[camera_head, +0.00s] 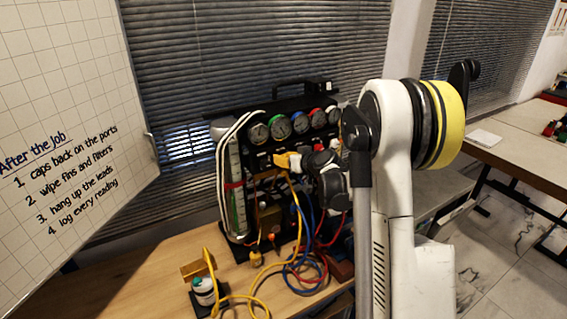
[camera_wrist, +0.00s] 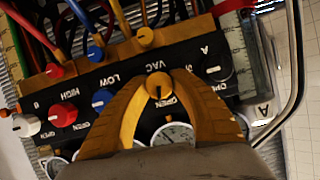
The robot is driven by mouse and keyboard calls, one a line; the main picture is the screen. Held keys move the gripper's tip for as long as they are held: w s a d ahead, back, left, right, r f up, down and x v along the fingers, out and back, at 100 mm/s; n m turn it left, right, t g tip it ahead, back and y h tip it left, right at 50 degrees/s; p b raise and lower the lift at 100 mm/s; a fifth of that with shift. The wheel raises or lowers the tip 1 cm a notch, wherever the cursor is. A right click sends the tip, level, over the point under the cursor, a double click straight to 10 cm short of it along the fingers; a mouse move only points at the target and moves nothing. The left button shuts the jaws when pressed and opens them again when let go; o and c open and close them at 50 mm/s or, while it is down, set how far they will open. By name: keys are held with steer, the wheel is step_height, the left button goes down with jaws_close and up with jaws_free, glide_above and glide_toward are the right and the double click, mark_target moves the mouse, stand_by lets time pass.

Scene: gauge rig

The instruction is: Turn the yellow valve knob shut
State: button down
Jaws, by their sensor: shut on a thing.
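The yellow valve knob (camera_wrist: 160,89) is on a black panel marked VAC and OPEN, in the middle of the wrist view. A dark mark shows on its face. My gripper (camera_wrist: 159,76) has its two orange-yellow fingers shut on the knob, one at each side. In the head view my gripper (camera_head: 285,161) is at the front of the gauge rig (camera_head: 262,160), below the row of gauges. There the knob is hidden behind my gripper and arm.
In the wrist view a blue knob (camera_wrist: 103,100), a red knob (camera_wrist: 65,117) and a black knob (camera_wrist: 215,67) sit along the same panel. Yellow, blue and red hoses hang from the rig onto the wooden bench (camera_head: 150,270). A small jar (camera_head: 205,291) stands at the bench front.

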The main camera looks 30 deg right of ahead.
steer(key=m+y+b, duration=0.1)
steer(key=m+b, duration=0.1)
steer(key=b, duration=0.1)
steer(key=shift+f+y, duration=0.25)
steer(key=shift+y, duration=0.15)
steer(key=m+y+b, duration=0.1)
steer(key=m+b, duration=0.1)
steer(key=m, duration=0.1)
steer(key=shift+d+y+b, duration=0.1)
steer(key=shift+y+b, duration=0.2)
steer(key=shift+b, duration=0.05)
steer(key=m+t+y+b, duration=0.1)
steer(key=m+b, duration=0.2)
steer(key=shift+y, duration=0.4)
steer(key=shift+r+m+t+y+b, duration=0.1)
steer(key=shift+m+t+y+b, duration=0.35)
steer(key=shift+m+b, duration=0.85)
steer(key=c, duration=1.1)
jaws_free()
steer(key=shift+o, duration=0.2)
steer(key=shift+s, duration=0.1)
